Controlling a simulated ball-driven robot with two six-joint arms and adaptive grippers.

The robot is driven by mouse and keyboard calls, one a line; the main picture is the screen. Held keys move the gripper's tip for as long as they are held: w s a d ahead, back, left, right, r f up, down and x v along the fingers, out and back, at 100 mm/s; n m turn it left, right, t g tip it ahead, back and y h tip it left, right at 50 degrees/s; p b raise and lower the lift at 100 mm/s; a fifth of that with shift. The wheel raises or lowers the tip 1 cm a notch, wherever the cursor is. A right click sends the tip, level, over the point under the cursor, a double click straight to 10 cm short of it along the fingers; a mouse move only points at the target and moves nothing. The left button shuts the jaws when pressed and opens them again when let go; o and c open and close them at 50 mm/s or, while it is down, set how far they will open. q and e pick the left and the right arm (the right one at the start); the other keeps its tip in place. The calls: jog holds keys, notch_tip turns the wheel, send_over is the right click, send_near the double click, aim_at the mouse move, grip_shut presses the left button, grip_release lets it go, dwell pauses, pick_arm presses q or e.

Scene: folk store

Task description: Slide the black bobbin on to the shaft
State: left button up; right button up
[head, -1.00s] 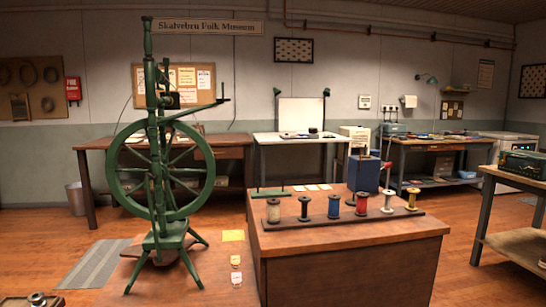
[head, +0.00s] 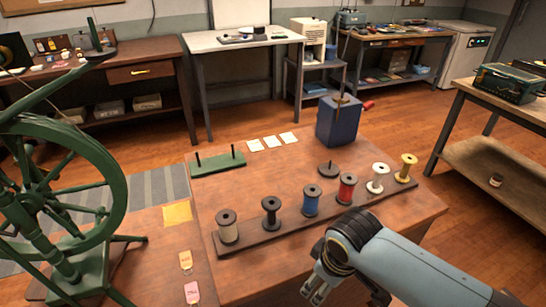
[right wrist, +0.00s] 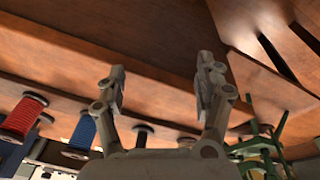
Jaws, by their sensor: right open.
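The black bobbin (head: 271,210) stands upright on the dark rack (head: 290,229), between a beige and a blue spool. In the right wrist view the black bobbin (right wrist: 142,133) shows small beyond the gripper. My right gripper (head: 314,289) is by the front edge of the table, nearer than the rack and apart from the bobbin. Its two fingers (right wrist: 163,82) are spread with nothing between them. The green spinning wheel (head: 92,190) stands at the left, partly cut off. Thin upright pegs show on a green stand (head: 218,171); I cannot tell which part is the task's shaft. My left gripper is out of view.
Beige (head: 227,228), blue (head: 311,200), red (head: 346,187), white (head: 377,178) and yellow (head: 405,167) spools share the rack. Behind are a small dark disc with a peg (head: 328,169), a blue box (head: 339,122) and pale cards (head: 271,142). Bare tabletop lies behind the rack.

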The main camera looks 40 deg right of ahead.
jog(key=w+r+n+p, duration=0.1)
jog(key=w+r+p, duration=0.3)
jog(key=r, duration=0.7)
pick_arm(q)
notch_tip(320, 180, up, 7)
jog(key=p, duration=0.2)
pick_arm(e)
notch_tip(320, 180, up, 6)
jog(key=f+n+g, duration=0.1)
jog(key=n+g, duration=0.1)
jog(key=n, duration=0.4)
send_over(271, 199)
jog(key=s, duration=0.1)
jog(key=shift+y, duration=0.4)
jog(key=f+b, duration=0.2)
jog(key=f, duration=0.1)
jog(key=f+b, duration=0.2)
jog(key=f, duration=0.1)
jog(key=f+b, duration=0.2)
jog(key=f, duration=0.1)
jog(key=shift+a+f+b, duration=0.15)
jog(key=shift+a+b, duration=0.15)
jog(key=shift+b, duration=0.05)
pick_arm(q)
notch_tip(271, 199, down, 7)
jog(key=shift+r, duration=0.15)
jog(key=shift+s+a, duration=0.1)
pick_arm(e)
jog(key=c, duration=0.8)
